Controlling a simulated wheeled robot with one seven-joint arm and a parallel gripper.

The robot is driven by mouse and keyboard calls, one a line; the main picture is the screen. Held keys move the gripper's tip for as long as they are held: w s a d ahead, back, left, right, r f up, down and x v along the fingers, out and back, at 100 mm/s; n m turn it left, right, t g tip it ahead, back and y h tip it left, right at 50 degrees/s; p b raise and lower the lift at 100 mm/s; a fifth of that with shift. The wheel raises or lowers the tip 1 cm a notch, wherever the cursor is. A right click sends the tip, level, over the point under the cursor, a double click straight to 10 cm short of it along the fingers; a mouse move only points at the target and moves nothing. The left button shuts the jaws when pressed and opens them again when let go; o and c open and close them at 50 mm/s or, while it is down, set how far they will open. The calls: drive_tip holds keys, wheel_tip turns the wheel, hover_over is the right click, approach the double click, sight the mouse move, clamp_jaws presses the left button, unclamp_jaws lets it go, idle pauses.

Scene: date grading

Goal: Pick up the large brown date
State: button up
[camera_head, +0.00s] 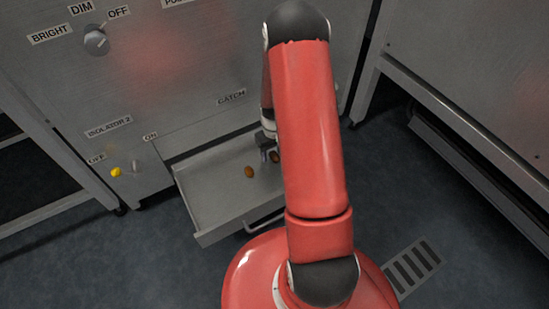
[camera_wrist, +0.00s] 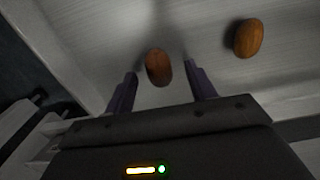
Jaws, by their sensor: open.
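Two brown dates lie apart in an open drawer. In the wrist view one date (camera_wrist: 158,67) lies between the fingers of my gripper (camera_wrist: 160,75), with a gap on each side. The other date (camera_wrist: 248,38) lies to the right, outside the fingers. In the head view one date (camera_head: 249,172) lies in clear view, and another (camera_head: 275,156) shows partly beside my gripper (camera_head: 267,155) and behind my arm. The two look close in size and colour; I cannot tell which is the large one. My gripper is open and empty.
The drawer (camera_head: 208,208) is pulled out of a metal cabinet (camera_head: 180,80) with labelled switches. Its handle (camera_head: 262,222) is at the front. The drawer's left part is bare. Another cabinet (camera_head: 480,60) stands at the right; a floor grate (camera_head: 412,266) lies below it.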

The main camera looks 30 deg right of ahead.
drive_tip(key=shift+f, duration=0.2)
drive_tip(key=c, duration=0.8)
